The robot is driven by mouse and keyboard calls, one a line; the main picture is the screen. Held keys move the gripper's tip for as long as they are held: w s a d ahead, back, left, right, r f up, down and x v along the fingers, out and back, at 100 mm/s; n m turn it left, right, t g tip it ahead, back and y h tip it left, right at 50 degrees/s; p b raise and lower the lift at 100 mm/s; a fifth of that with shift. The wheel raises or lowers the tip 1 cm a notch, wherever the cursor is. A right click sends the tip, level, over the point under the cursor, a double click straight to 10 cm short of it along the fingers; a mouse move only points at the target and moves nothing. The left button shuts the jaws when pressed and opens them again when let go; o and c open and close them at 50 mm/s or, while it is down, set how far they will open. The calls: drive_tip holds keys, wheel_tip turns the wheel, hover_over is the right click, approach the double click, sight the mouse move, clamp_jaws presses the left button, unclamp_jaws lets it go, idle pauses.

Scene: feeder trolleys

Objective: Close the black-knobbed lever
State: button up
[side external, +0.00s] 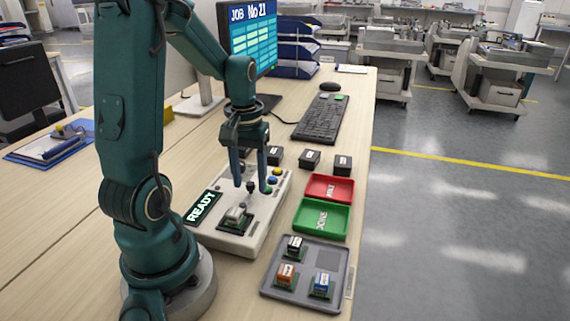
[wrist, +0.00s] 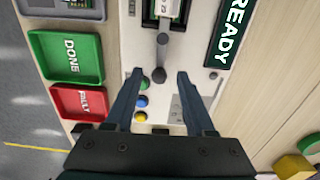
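The lever's black knob (wrist: 158,75) shows in the wrist view, on a grey rod that runs to a small clamp fixture at the top of the picture. In the side view the knob (side external: 251,187) stands up above the pale test box (side external: 222,240). My gripper (side external: 251,184) is open, pointing down, with a finger on each side of the knob. In the wrist view the gripper (wrist: 159,74) shows a gap between each fingertip and the knob. A small module (side external: 236,213) sits in the fixture next to the lever.
A READY display (side external: 202,207) lies at the box's left. Coloured buttons (wrist: 141,101) are close to the fingers. A green DONE tray (side external: 322,219), a red FAULT tray (side external: 330,188) and a grey tray (side external: 332,289) with several modules stand to the right. Black blocks (side external: 310,159) stand behind.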

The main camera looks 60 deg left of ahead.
sight(250, 182)
drive_tip(key=shift+r, duration=2.6)
